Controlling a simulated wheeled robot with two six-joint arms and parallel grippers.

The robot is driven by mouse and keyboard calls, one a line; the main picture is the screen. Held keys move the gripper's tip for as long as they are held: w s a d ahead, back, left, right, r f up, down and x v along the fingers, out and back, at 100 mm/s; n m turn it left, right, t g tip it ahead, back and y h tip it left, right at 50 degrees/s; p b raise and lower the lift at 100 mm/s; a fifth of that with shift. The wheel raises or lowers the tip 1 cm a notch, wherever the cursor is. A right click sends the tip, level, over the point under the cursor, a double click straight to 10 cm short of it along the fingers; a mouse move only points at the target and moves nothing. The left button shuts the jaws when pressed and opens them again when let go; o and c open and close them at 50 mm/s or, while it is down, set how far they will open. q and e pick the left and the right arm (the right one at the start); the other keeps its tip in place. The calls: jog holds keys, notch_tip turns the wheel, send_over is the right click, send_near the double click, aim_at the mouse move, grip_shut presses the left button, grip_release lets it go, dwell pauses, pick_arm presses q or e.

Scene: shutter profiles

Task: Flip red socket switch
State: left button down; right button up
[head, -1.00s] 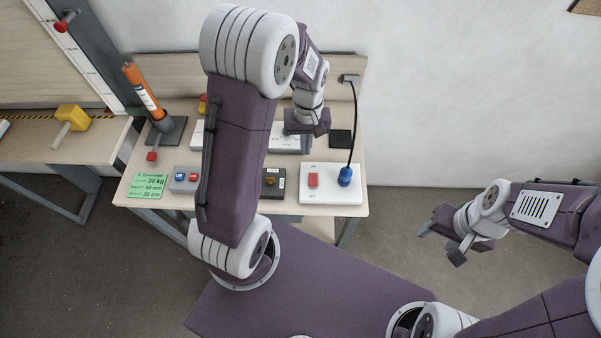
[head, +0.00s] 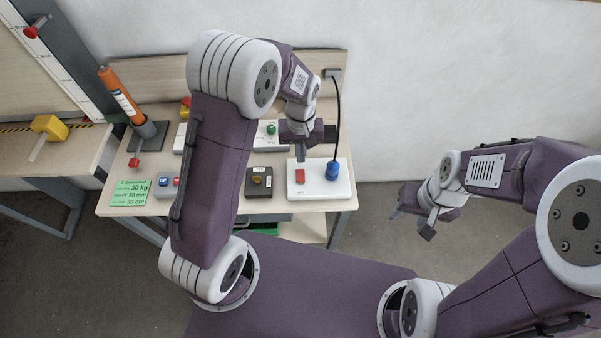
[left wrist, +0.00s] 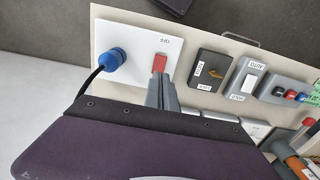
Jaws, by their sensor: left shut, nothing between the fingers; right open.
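The red socket switch (head: 300,176) sits on a white socket plate (head: 316,192) at the right front of the table, left of a blue plug (head: 333,170). In the left wrist view the red switch (left wrist: 160,63) is partly hidden by the fingertips. My left gripper (head: 300,152) is shut and empty, just behind the switch and above the plate's back edge. In the left wrist view its closed fingers (left wrist: 162,90) point at the switch. I cannot tell whether they touch it. My right gripper (head: 412,218) is open and empty, off to the right, away from the table.
An orange cartridge (head: 120,97) stands at the back left.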

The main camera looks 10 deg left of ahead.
aim_at(301, 180)
pick_arm(q)
notch_tip(301, 180, down, 10)
jog(key=shift+f+p, duration=0.2)
jog(key=shift+p, duration=0.75)
jog(key=shift+f, duration=0.25)
jog(key=shift+s+f, duration=0.1)
jog(key=shift+f, duration=0.1)
jog(key=shift+s, duration=0.1)
jog(key=shift+w+r, duration=0.2)
jog(key=shift+w, duration=0.2)
jog(key=shift+w+a, duration=0.2)
jog(key=shift+w, duration=0.35)
